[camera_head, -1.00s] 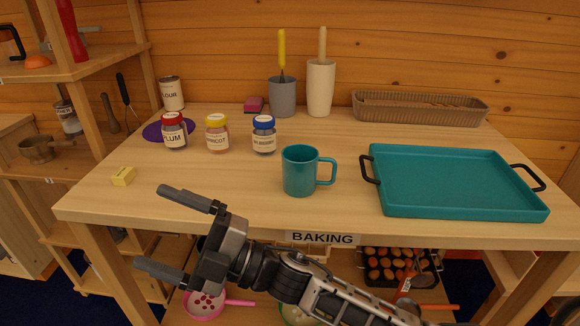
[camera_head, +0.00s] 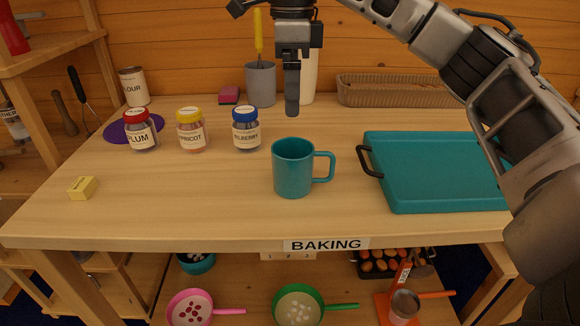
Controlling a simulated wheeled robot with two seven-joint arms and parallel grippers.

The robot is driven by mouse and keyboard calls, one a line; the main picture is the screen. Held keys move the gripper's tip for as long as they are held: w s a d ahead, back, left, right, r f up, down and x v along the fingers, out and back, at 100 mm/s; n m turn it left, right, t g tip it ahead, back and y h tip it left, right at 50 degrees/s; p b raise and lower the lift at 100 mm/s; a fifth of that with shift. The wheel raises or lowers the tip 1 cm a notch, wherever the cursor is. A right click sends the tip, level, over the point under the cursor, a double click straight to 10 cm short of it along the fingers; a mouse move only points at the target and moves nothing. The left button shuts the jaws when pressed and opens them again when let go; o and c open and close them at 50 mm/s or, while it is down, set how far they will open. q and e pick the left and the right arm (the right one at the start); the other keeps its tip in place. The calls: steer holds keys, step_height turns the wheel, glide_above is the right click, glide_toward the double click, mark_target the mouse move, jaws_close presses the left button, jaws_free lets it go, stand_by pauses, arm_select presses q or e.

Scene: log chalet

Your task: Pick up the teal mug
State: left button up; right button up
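The teal mug (camera_head: 293,170) stands upright near the front middle of the wooden table, its handle pointing right. My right gripper (camera_head: 291,105) hangs above the mug, pointing down, its tip a little above the rim in the picture and apart from it. Only one finger shows, seen edge-on, so I cannot tell how far apart the fingers are. Nothing shows in its grip. My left gripper is not in view.
A teal tray (camera_head: 440,203) with black handles lies right of the mug, partly behind my arm. Plum (camera_head: 140,138), apricot (camera_head: 191,138) and blue-lidded (camera_head: 246,138) jars stand to the left. A grey pot (camera_head: 261,88) is behind. The front left tabletop is mostly clear.

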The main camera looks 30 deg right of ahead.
mark_target(294, 148)
step_height(294, 148, down, 10)
steer(key=shift+b, duration=0.45)
steer(key=shift+s+d+f, duration=0.1)
steer(key=shift+s+f, duration=0.05)
steer(key=shift+f, duration=2.5)
steer(key=c, duration=1.3)
